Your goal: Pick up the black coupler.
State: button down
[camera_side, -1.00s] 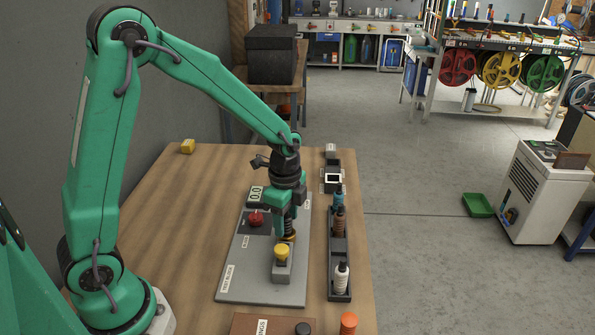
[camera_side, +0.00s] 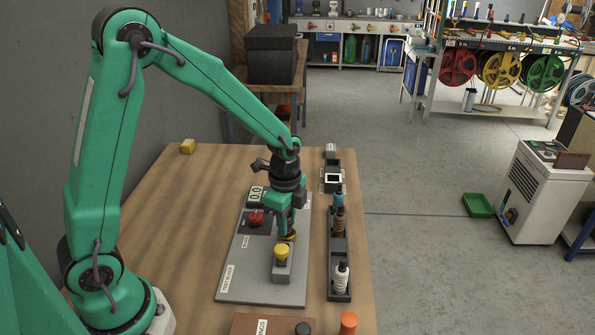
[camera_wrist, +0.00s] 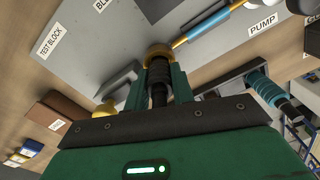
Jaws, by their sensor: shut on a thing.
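The black coupler (camera_wrist: 158,82) is a dark ribbed piece with a brass collar (camera_wrist: 158,53) at its far end, seen in the wrist view. My gripper (camera_wrist: 157,90) is shut on it, one green finger on each side. In the side view my gripper (camera_side: 287,229) points down over the grey test block plate. The brass collar (camera_side: 289,238) shows just under the fingertips, and the coupler's black body is hidden by the fingers. I cannot tell whether the collar is still seated in the plate.
A yellow knob (camera_side: 281,252) on a grey block stands just in front of the gripper. A red knob (camera_side: 256,218) is to the left. A black rack (camera_side: 340,294) with several couplers or bottles runs along the right. The table's left side is mostly clear.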

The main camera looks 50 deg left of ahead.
jog(key=shift+r, duration=0.1)
jog(key=shift+r, duration=0.45)
notch_tip(320, 180, up, 3)
jog(key=shift+r, duration=0.1)
jog(key=s+d+r, duration=0.6)
jog(key=d, duration=0.3)
jog(key=shift+s+d+r, duration=0.15)
jog(key=shift+d+r, duration=0.2)
jog(key=shift+d, duration=0.05)
